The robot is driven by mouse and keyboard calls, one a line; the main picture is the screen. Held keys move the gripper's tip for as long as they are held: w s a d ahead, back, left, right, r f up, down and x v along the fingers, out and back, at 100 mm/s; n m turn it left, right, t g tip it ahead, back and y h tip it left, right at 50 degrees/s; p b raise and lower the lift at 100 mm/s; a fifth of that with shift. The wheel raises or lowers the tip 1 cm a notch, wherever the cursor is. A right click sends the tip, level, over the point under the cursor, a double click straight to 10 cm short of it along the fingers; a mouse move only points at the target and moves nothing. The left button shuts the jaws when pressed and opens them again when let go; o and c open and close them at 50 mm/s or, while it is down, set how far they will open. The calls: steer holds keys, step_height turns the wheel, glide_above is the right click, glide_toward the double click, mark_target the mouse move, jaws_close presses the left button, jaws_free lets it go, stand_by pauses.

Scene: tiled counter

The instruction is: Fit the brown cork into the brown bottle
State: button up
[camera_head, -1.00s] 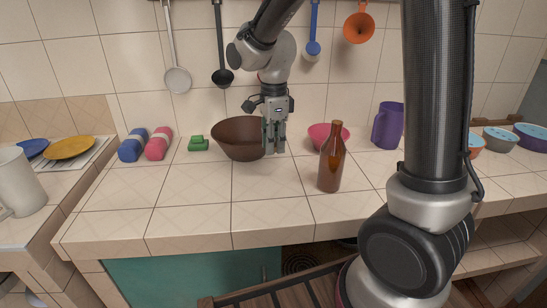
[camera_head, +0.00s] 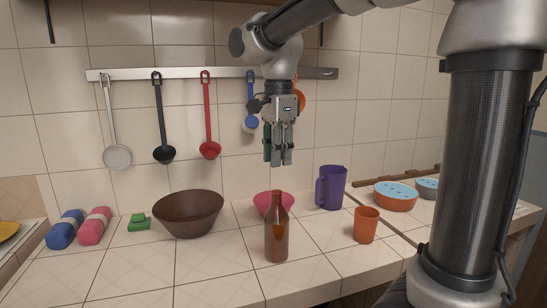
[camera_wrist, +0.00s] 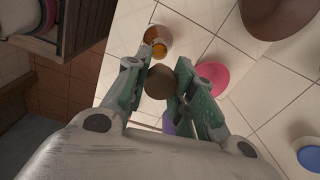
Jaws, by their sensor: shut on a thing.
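The brown bottle (camera_head: 277,235) stands upright on the tiled counter, in the front middle of the head view. From above in the wrist view, the bottle (camera_wrist: 158,47) shows just beyond the fingertips. My gripper (camera_head: 278,158) points down, well above the counter and above the bottle's top in the picture. The brown cork (camera_wrist: 159,83) is held between the green-grey fingers of my gripper (camera_wrist: 163,78) in the wrist view. The cork is apart from the bottle. In the head view the cork cannot be made out between the fingers.
A pink bowl (camera_head: 268,205) sits just behind the bottle. A brown bowl (camera_head: 188,219) stands left, a purple jug (camera_head: 331,187) and an orange cup (camera_head: 366,225) right. Ladles hang from a wall rail (camera_head: 180,74) behind. The counter front (camera_head: 215,272) is clear.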

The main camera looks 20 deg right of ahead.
steer(key=shift+f, duration=2.9)
steer(key=shift+f, duration=0.7)
steer(key=shift+f, duration=0.55)
steer(key=shift+f, duration=0.25)
steer(key=shift+c, duration=0.5)
steer(key=shift+f, duration=0.1)
stand_by(0.3)
steer(key=o, duration=0.9)
steer(key=shift+c, duration=0.2)
